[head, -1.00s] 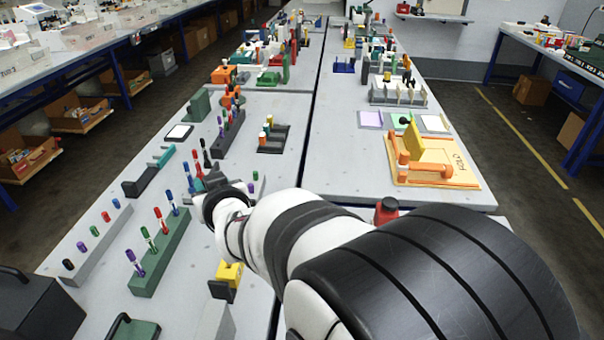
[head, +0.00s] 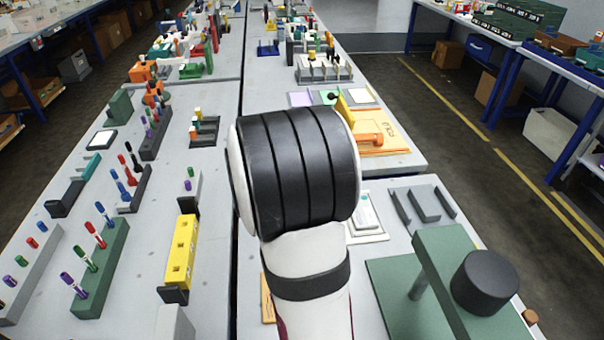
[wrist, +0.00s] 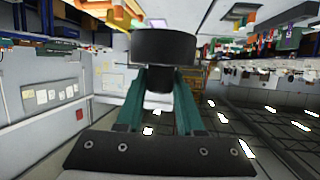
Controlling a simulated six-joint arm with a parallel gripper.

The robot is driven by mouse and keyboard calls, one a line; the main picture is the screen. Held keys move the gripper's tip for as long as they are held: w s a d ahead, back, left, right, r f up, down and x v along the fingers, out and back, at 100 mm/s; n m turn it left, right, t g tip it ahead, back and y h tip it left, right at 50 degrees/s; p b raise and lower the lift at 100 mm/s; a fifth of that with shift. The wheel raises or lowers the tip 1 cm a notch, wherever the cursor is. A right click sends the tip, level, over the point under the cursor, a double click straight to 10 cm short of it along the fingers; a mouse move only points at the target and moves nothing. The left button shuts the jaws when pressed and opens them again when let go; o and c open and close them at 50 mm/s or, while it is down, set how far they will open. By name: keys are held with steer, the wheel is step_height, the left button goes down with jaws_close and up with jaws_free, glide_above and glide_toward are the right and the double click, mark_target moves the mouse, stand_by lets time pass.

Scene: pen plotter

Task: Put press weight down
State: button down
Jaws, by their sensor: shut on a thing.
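In the wrist view my gripper (wrist: 160,84) is shut, its two teal fingers on the narrow neck of a black round piece, which looks like the press weight (wrist: 164,46). Its wide disc sits beyond the fingertips, clear of any surface that I can make out. In the head view my gripper is out of sight; my arm crosses the middle and leaves at the bottom edge. At the lower right stands a green press-like stand (head: 440,270) with a thick black cylinder (head: 486,281) at its beam. I cannot tell whether that cylinder is part of the stand.
A grey bracket (head: 424,205) and a pale tray (head: 366,214) lie behind the green stand. A yellow block (head: 181,252) and green pen rack (head: 103,270) stand left. An orange board (head: 385,135) lies behind my arm. The bench's right edge is close to the stand.

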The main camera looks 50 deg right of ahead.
steer(key=s+d+f+m+g+h, duration=0.1)
steer(key=s+d+f+m+g, duration=0.25)
steer(key=s+d, duration=0.35)
steer(key=s+d+f+m+g+h, duration=0.1)
steer(key=s+d+f+m+g, duration=0.3)
steer(key=s, duration=0.6)
steer(key=s+d+f+m+g, duration=0.2)
steer(key=s+d+g, duration=0.1)
steer(key=s+d, duration=0.45)
steer(key=shift+n, duration=0.25)
steer(key=w+f, duration=0.2)
steer(key=w, duration=0.1)
steer(key=w+d+f, duration=0.1)
steer(key=w+f, duration=0.1)
steer(key=w, duration=0.2)
steer(key=w+f, duration=0.2)
steer(key=w, duration=0.1)
steer(key=shift+w+d+f, duration=0.2)
steer(key=shift+w+f, duration=0.05)
steer(key=shift+f, duration=2.05)
steer(key=shift+f, duration=0.1)
steer(key=c, duration=0.5)
jaws_free()
steer(key=shift+f, duration=0.15)
